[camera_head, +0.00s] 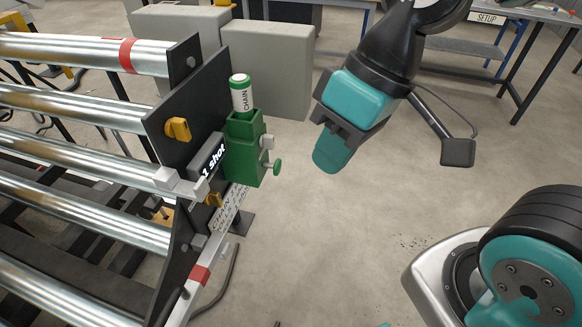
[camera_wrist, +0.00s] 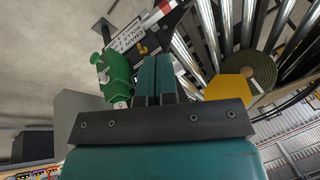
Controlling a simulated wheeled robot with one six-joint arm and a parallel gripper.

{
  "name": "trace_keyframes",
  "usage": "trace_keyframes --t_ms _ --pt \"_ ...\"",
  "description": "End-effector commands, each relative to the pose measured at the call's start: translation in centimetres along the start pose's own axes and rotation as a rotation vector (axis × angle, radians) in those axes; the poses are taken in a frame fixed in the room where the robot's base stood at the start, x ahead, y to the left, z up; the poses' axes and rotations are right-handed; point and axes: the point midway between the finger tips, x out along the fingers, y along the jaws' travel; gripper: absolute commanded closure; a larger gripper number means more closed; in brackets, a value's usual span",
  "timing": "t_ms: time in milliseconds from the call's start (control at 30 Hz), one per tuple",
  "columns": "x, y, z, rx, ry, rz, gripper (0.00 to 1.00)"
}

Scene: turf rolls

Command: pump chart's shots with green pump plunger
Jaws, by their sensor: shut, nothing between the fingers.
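The green pump (camera_head: 244,150) is mounted on the dark end plate of the roller frame, with a white bottle labelled CHAIN (camera_head: 241,94) standing upright in its top. Its green plunger (camera_head: 277,167) sticks out low on the pump's right side. The chart (camera_head: 229,210), a white strip with lettering, lies just below the pump; its text is too small to read fully. A display reading "1 shot" (camera_head: 214,160) sits left of the pump. My gripper (camera_head: 331,155) is shut and empty, right of the plunger and apart from it. The wrist view shows the pump (camera_wrist: 118,72) left of my fingers and the chart (camera_wrist: 128,37).
Steel rollers (camera_head: 85,107) fill the left side. Yellow knobs (camera_head: 178,129) stick out from the end plate. Grey cabinets (camera_head: 266,66) stand behind the pump. A turf roll (camera_wrist: 252,70) shows in the wrist view. The floor right of the pump is clear.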

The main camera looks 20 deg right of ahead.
Motion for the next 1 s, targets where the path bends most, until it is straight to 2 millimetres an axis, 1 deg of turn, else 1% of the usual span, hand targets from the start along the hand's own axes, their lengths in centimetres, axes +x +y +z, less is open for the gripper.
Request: trace_keyframes --t_ms 33,67,167,200,267,300,367,400,500,600,700,767,1000 --pt "1.6 1.4 -0.9 0.054 0.008 -0.016 1.00" --pt "2.3 2.4 -1.6 0.093 0.020 -0.028 1.00" --pt "5.6 6.7 -4.3 0.256 0.079 -0.082 1.00" --pt "7.0 8.9 -5.3 0.331 0.111 -0.105 1.00" --pt "9.1 12.3 -6.5 0.448 0.161 -0.142 1.00" --pt "10.4 14.7 -7.1 0.526 0.197 -0.165 1.00" --pt "12.4 18.2 -7.7 0.639 0.250 -0.198 1.00" --pt "13.6 20.4 -7.8 0.711 0.284 -0.219 1.00" --pt "16.2 25.3 -7.6 0.867 0.363 -0.261 1.00" --pt "17.9 28.7 -7.1 0.979 0.423 -0.289 1.00" --pt "18.9 30.6 -6.7 1.043 0.460 -0.305 1.00" --pt "19.1 31.1 -6.5 1.062 0.470 -0.309 1.00" --pt "19.1 31.3 -6.5 1.068 0.475 -0.311 1.00"
